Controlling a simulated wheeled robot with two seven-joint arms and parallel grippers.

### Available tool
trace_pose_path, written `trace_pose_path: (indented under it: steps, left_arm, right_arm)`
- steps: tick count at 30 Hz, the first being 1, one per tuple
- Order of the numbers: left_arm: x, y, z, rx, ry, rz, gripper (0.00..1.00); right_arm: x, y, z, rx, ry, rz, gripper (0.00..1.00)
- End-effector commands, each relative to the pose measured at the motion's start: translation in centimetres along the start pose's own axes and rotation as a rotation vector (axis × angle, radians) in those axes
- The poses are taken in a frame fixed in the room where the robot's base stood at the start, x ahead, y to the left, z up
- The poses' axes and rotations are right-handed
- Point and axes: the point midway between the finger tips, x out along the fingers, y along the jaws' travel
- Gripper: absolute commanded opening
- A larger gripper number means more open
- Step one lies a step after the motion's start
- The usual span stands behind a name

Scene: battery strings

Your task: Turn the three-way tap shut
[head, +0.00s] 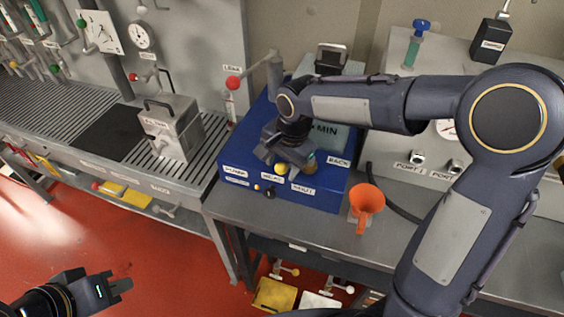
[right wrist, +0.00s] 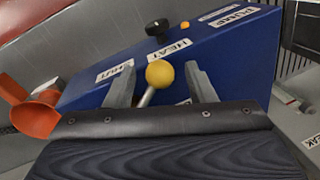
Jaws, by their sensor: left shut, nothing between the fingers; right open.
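The tap lever shows a yellow ball knob (right wrist: 160,73) on a short grey rod, in front of a blue box (right wrist: 85,95). In the head view the ball (head: 281,169) is near the HEAT label (head: 273,177), with the SHUT label (head: 303,188) to its right and the PUMP label (head: 236,172) to its left. My right gripper (head: 288,162) is open, with one finger on each side of the ball in the right wrist view; contact is not clear. The tap's base is hidden. My left gripper (head: 118,287) is shut and empty, low at the left over the floor.
A black knob (head: 270,192) sticks out of the box front. An orange funnel (head: 367,199) stands to the right of the box. A red-ball lever (head: 233,83) rises behind. A metal case (head: 175,130) stands on the slatted bench to the left.

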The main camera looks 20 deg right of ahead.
Motion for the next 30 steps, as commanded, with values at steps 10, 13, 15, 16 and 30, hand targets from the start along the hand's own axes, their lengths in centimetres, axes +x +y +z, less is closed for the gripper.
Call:
trace_pose_path:
  steps: [10,13,15,16,30]
  left_arm:
    - [-0.01,0.00,-0.01,0.000,0.000,0.000,0.00]
    - [-0.01,0.00,-0.01,0.000,0.000,0.000,0.00]
    - [0.00,0.00,-0.01,0.000,0.000,0.000,0.00]
    - [-0.01,0.00,-0.01,0.000,0.000,0.000,0.00]
    - [0.03,-0.02,0.01,0.000,0.000,0.000,0.00]
  right_arm:
    - [0.10,0.02,0.01,0.000,0.000,0.000,0.37]
    - [0.09,0.01,0.01,0.000,0.000,0.000,0.24]
    - [0.08,0.01,0.01,0.000,0.000,0.000,0.14]
    - [0.08,0.01,0.01,0.000,0.000,0.000,0.11]
    - [0.03,0.27,0.14,-0.036,-0.007,0.000,0.00]
